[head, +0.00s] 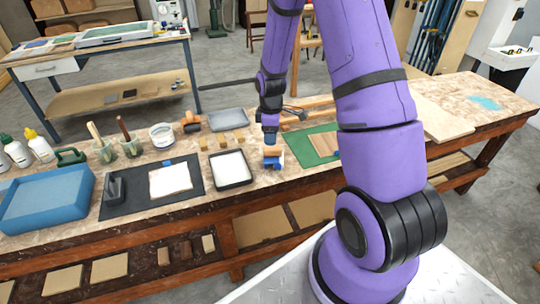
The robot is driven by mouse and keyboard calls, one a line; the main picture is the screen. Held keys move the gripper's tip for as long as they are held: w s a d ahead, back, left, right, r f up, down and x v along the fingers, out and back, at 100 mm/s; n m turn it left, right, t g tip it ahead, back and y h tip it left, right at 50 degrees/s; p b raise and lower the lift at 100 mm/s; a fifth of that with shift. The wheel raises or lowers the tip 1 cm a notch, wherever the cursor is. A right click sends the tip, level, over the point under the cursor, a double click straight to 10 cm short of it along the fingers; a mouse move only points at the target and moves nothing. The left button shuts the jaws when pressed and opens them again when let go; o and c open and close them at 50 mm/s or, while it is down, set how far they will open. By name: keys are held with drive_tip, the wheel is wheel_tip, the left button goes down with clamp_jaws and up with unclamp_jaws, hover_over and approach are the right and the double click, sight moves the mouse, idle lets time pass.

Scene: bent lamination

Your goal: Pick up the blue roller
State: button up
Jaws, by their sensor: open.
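The blue roller (273,151) appears as a small blue and tan piece on the bench, at the left edge of the green mat. It is partly hidden by my gripper. My gripper (270,140) points down right over it, with its jaws open. The fingers are too small to make out clearly, and I cannot tell whether they touch the roller.
A black tray with white contents (246,175) stands just left of the roller. The green mat (301,147) with a wooden board lies to the right. A grey tray (226,115), several small wooden blocks and an orange-handled tool (190,122) are behind.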

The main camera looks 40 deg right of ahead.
sight(271, 148)
drive_tip(key=shift+w+d+f, duration=0.1)
drive_tip(key=shift+f, duration=1.8)
drive_tip(key=shift+d+f, duration=0.1)
drive_tip(key=shift+f, duration=1.8)
clamp_jaws()
drive_tip(key=shift+r, duration=0.15)
